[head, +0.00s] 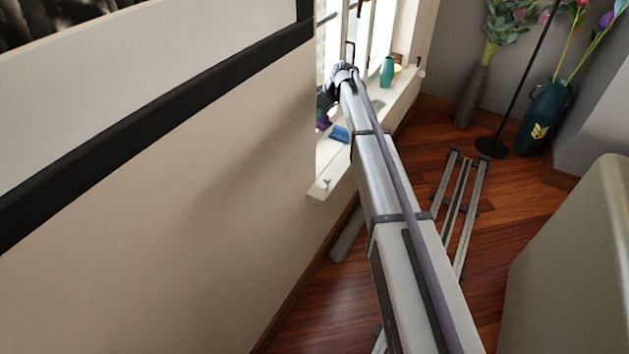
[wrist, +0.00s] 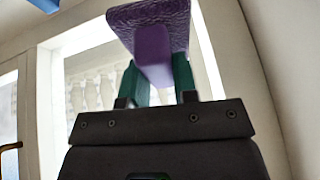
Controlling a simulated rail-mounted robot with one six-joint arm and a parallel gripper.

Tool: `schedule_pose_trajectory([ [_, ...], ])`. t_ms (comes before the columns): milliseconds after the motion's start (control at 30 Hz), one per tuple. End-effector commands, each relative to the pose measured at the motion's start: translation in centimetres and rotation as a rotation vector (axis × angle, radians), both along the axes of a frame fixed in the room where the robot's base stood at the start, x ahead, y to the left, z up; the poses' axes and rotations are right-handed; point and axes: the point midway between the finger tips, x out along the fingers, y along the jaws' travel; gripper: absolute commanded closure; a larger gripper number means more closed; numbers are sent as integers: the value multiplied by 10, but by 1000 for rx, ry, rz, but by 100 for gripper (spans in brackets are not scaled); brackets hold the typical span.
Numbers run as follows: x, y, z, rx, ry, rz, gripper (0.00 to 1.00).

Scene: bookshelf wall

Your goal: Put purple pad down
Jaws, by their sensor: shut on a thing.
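The purple pad (wrist: 152,48) is in the wrist view, held between the green fingers of my gripper (wrist: 157,78). Its wide, textured top faces the camera's upper side and a narrower smooth purple part sits between the fingers. My gripper is shut on it. In the head view my gripper (head: 325,103) is at the far end of the arm, by the window and above the sill. It is small and partly hidden there by the arm, so the pad is hard to make out.
A window handle (wrist: 12,147) shows in the wrist view. Tall vases (head: 543,118) stand on the floor beyond.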

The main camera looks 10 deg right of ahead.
Motion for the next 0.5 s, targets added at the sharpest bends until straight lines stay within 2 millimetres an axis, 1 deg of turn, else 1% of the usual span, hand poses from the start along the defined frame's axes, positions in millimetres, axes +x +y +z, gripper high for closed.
schedule_pose_trajectory([
  [33,-6,-2,-34,-44,-2,11,92],
  [100,-10,-4,-47,-90,-7,22,92],
  [200,-13,-7,-53,-125,-9,27,92],
  [367,-13,-8,-49,-132,-10,28,92],
  [500,-12,-8,-50,-131,-10,27,92],
])
